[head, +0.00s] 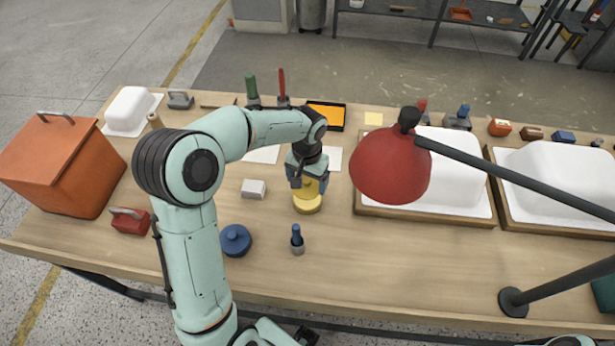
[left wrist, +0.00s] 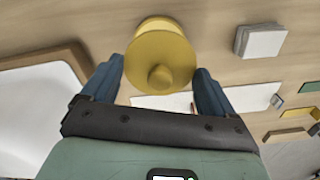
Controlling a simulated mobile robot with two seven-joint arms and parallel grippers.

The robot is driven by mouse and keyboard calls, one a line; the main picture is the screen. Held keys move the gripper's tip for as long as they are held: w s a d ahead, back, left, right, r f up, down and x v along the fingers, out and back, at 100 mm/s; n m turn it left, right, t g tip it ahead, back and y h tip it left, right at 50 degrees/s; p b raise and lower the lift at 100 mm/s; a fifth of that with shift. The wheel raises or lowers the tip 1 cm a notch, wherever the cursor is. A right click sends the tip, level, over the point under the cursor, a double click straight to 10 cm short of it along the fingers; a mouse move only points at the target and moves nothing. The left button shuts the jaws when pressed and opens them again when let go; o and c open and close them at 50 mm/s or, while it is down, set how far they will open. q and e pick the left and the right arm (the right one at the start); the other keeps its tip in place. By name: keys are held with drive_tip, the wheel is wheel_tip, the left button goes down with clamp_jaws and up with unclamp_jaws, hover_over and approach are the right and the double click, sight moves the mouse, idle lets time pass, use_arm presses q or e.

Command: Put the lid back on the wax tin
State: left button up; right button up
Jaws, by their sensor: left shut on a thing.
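My left gripper (head: 308,180) points down over a yellow round tin (head: 307,206) near the middle of the table. It is shut on a yellow round lid with a knob (left wrist: 160,68), which shows between the blue fingers in the left wrist view. More yellow shows just behind the lid in that view, in line with it. In the head view the lid is close above or on the tin; the fingers hide part of it, and I cannot tell whether it is seated. My right gripper is not in view.
A white block (head: 254,188) lies left of the tin. A blue knobbed round container (head: 235,240) and a blue-topped bottle (head: 297,240) stand nearer the front. A red lamp (head: 392,167) overhangs the right side by a white tub shell (head: 452,172). The front right tabletop is mostly clear.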

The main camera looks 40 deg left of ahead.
use_arm(q)
drive_tip(key=shift+f+b, duration=1.45)
drive_tip(key=shift+f, duration=1.3)
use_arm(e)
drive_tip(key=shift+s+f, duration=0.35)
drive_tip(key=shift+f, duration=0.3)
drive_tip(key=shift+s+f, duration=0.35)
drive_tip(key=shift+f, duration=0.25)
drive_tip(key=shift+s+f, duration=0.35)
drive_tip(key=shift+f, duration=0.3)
use_arm(q)
drive_tip(key=shift+f, duration=0.1)
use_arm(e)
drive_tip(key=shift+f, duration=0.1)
use_arm(q)
drive_tip(key=o, duration=0.8)
drive_tip(key=shift+r+p, duration=1.9)
drive_tip(key=shift+r, duration=1.6)
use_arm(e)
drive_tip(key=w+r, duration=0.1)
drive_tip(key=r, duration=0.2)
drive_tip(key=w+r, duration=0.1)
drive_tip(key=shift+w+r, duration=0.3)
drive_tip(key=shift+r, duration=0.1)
use_arm(q)
drive_tip(key=shift+c, duration=0.4)
